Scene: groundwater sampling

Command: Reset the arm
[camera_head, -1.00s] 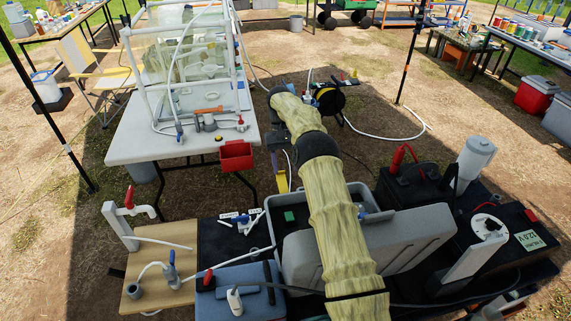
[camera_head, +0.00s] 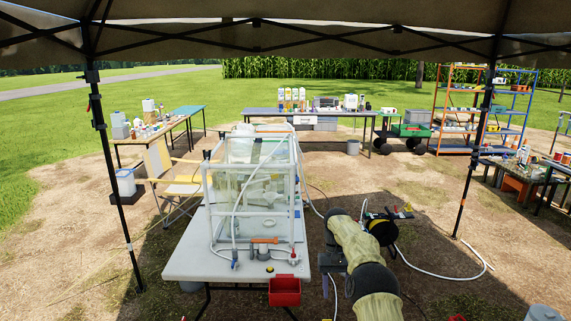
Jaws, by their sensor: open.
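My arm in its pale yellow sleeve reaches up from the bottom right of the head view and bends at a dark joint. My gripper (camera_head: 330,291) hangs low beside the sleeve, below a dark wrist part. It is small and partly hidden by the arm, and its jaws are open. I see nothing held in it. It is just right of the white table (camera_head: 192,263) and apart from it.
A clear glove box with a white frame (camera_head: 208,205) stands on the white table. A red bin (camera_head: 284,291) hangs at its front edge. A black reel (camera_head: 381,230) with a white hose lies beyond my arm.

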